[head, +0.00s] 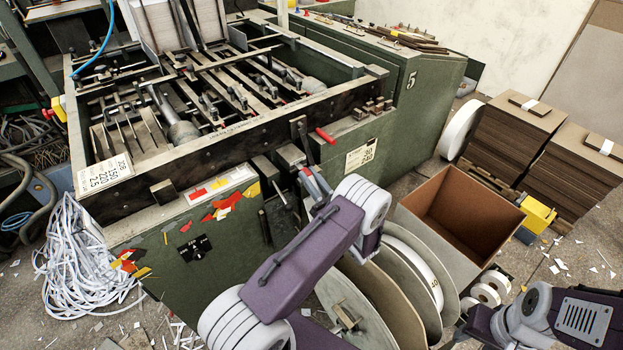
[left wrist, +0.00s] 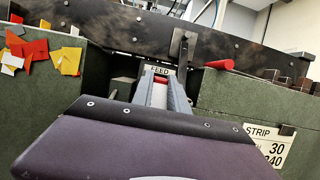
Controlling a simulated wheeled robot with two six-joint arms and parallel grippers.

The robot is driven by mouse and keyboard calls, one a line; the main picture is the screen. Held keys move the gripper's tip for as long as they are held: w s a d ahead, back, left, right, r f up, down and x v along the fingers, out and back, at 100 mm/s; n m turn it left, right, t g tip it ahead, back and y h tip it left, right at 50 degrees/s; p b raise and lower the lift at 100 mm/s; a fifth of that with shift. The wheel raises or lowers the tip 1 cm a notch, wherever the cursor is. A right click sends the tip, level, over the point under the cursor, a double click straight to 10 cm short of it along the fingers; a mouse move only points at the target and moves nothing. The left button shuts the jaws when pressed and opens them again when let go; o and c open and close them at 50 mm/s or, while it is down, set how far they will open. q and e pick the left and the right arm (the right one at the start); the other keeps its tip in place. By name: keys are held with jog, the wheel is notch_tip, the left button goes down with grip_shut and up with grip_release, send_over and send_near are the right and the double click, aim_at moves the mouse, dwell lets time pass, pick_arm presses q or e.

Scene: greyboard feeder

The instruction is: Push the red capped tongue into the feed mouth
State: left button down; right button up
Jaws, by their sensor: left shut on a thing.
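My left gripper (head: 312,183) reaches the front of the green machine, just below its dark top rail. In the left wrist view its two grey fingers (left wrist: 161,91) are shut on the tongue, a pale strip whose red cap (left wrist: 161,79) shows at the fingertips. The cap sits just under the plate marked FEED (left wrist: 158,70). The feed mouth itself is hidden behind the cap and fingers, so I cannot tell how far the tongue is in.
Large strip reels (head: 412,265) and an open brown box (head: 463,212) stand right of my arm. White strip (head: 75,255) lies heaped at left.

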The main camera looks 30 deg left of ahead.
pick_arm(q)
jog(key=shift+a, duration=0.25)
jog(key=c, duration=1.2)
grip_release()
jog(key=shift+w, duration=0.1)
jog(key=shift+d+f, duration=0.25)
jog(key=shift+d, duration=0.05)
jog(key=v, duration=0.8)
jog(key=shift+s+d, duration=0.2)
jog(key=shift+s, duration=0.05)
jog(key=shift+r, duration=0.1)
